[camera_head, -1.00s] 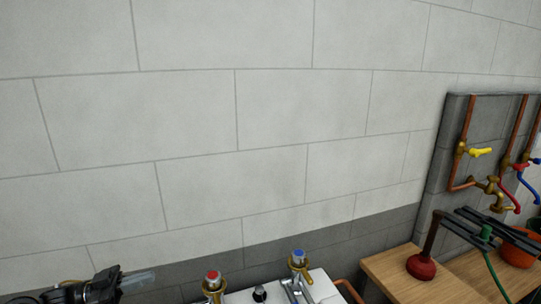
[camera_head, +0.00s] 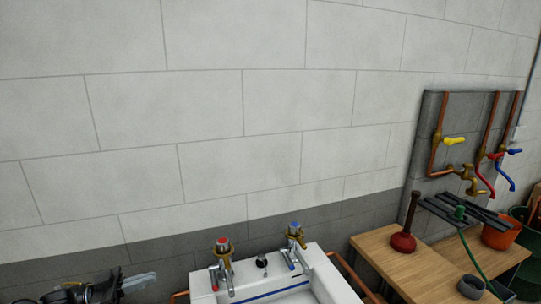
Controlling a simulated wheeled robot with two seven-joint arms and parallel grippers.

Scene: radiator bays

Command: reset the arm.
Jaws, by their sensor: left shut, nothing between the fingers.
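My left gripper (camera_head: 138,284) shows at the bottom left of the head view, low in front of the tiled wall. Its dark body is partly cut off by the lower edge. Its pale fingers point to the right, shut together with nothing between them. It is to the left of the white sink and apart from it. My right gripper is not in the picture.
A white sink (camera_head: 318,262) with a red-capped tap (camera_head: 223,252) and a blue-capped tap (camera_head: 295,238) stands at bottom centre. A wooden bench (camera_head: 377,246) at right holds a red plunger (camera_head: 404,240). Copper pipes with a yellow valve handle (camera_head: 454,141) are behind it.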

